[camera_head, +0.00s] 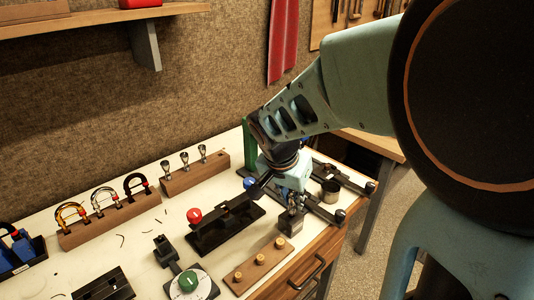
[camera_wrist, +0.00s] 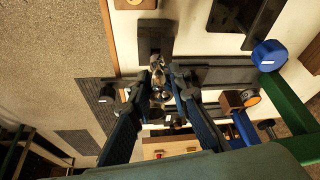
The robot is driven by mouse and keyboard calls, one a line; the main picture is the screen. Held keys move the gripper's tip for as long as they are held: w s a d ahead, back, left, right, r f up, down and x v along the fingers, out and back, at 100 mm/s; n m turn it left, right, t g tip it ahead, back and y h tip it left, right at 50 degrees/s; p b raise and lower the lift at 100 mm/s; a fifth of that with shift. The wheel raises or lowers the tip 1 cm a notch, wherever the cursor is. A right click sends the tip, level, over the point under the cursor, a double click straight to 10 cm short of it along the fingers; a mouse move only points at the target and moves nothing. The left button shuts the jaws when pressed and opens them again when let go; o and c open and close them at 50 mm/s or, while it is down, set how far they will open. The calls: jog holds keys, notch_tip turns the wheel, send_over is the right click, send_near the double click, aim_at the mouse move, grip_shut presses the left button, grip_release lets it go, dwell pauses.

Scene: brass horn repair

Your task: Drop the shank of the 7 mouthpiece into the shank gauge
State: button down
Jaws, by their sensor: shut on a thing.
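My gripper (camera_wrist: 158,82) is shut on a small silver mouthpiece (camera_wrist: 160,93), with its shiny metal showing between the two dark fingers in the wrist view. No number on it can be read. A dark block (camera_wrist: 155,38), which looks like the shank gauge, lies just beyond the fingertips. In the head view my gripper (camera_head: 291,203) is low over the front right of the bench, above a small grey metal block (camera_head: 290,224). I cannot tell whether the shank is inside the block or above it, as the fingers hide the contact.
A wooden rack (camera_head: 190,179) holds three silver mouthpieces. Another rack (camera_head: 110,222) holds curved tubes. A green post (camera_head: 249,143) rises behind.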

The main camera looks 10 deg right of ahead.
jog(key=shift+f+b, duration=0.35)
dwell(0.6)
jog(key=c, duration=1.7)
grip_release()
